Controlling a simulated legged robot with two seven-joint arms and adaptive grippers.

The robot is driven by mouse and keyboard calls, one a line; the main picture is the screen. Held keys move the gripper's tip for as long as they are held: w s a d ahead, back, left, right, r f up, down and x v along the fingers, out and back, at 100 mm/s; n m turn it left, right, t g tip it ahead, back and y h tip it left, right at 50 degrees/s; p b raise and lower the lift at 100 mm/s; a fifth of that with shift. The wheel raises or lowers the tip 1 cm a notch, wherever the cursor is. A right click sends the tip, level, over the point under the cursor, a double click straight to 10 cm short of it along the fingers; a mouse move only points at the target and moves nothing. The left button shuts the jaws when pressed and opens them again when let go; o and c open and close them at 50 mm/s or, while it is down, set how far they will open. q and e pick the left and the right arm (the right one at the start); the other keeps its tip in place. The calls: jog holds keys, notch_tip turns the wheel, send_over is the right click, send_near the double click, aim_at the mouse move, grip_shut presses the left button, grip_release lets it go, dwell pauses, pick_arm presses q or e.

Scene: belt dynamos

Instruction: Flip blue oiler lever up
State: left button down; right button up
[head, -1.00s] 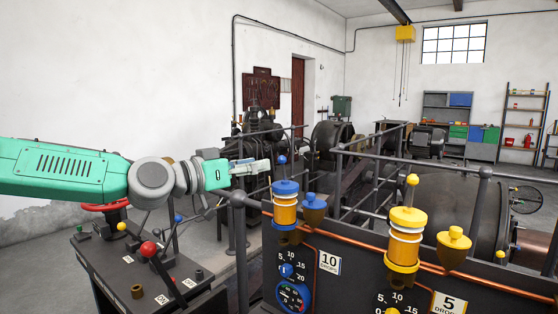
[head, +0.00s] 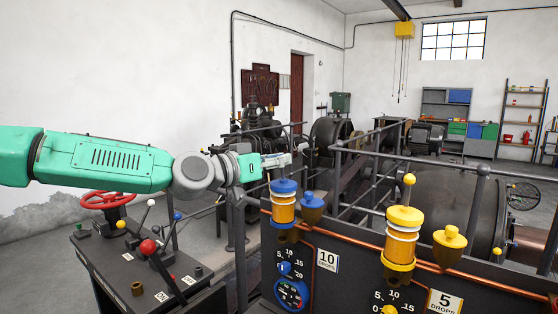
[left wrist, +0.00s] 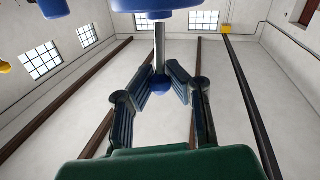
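The blue oiler (head: 284,211) stands on the dark panel, with a blue cap over an amber glass. Its lever rises from the cap; in the head view my gripper hides the ball end. In the left wrist view the thin grey lever (left wrist: 160,48) runs from the blue cap (left wrist: 153,20) to a blue ball (left wrist: 159,86). My left gripper (head: 277,160) is just above the cap at lever height. Its two fingers (left wrist: 160,82) are apart, one on each side of the lever's ball end. I cannot tell whether they touch it. My right gripper is out of view.
A blue cup (head: 312,208) stands right beside the oiler. A yellow oiler (head: 403,235) and yellow cup (head: 449,242) are further right. A copper pipe (head: 350,246) runs along the panel. Grey railings (head: 375,157) stand behind. A lever console (head: 140,265) is at the lower left.

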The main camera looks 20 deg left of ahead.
pick_arm(q)
jog(key=shift+w+r, duration=0.1)
jog(key=shift+r, duration=0.1)
jog(key=g+p, duration=0.1)
jog(key=p, duration=0.2)
jog(key=w+g+y+p, duration=0.1)
jog(key=p, duration=0.2)
jog(key=shift+w+d+r+n, duration=0.15)
jog(key=shift+w+d+n, duration=0.05)
jog(key=shift+n, duration=0.1)
jog(key=shift+d+g+y+p, duration=0.1)
jog(key=shift+g+y+p, duration=0.2)
jog(key=shift+p, duration=0.25)
jog(key=shift+f, duration=0.2)
jog(key=c, duration=1.5)
grip_release()
jog(key=shift+o, duration=0.2)
jog(key=shift+a+f, duration=0.1)
jog(key=shift+a, duration=0.1)
